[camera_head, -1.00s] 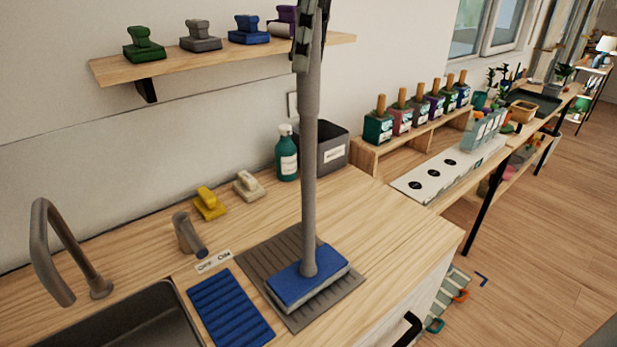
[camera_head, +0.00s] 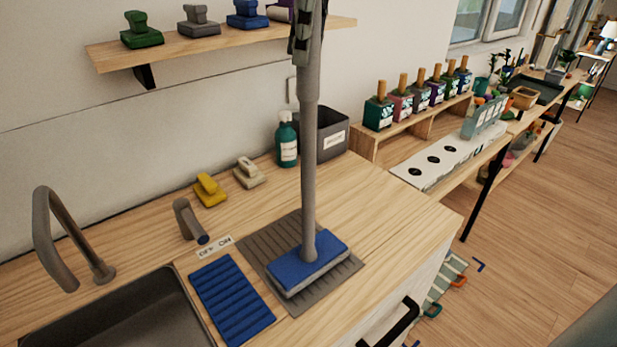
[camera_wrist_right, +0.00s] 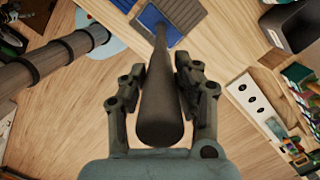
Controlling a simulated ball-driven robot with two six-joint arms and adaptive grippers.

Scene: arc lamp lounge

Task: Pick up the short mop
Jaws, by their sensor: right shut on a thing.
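The short mop has a long grey handle (camera_head: 309,170) and a flat blue head (camera_head: 308,264) with a pale underside. It stands upright over the grey ribbed mat (camera_head: 338,278) on the counter. I cannot tell whether its head touches the mat. My right gripper (camera_head: 303,38), at the top edge of the head view, is shut on the handle. In the right wrist view the handle (camera_wrist_right: 160,110) runs between the fingers of this gripper (camera_wrist_right: 160,75). My left gripper is not in view.
A sink (camera_head: 130,315) and tap (camera_head: 45,235) are at the left, beside a blue ribbed mat (camera_head: 232,300). A teal bottle (camera_head: 287,143) and dark bin (camera_head: 330,140) stand behind the mop. A wall shelf (camera_head: 220,40) carries stamp-shaped items. Counter right of the mop is clear.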

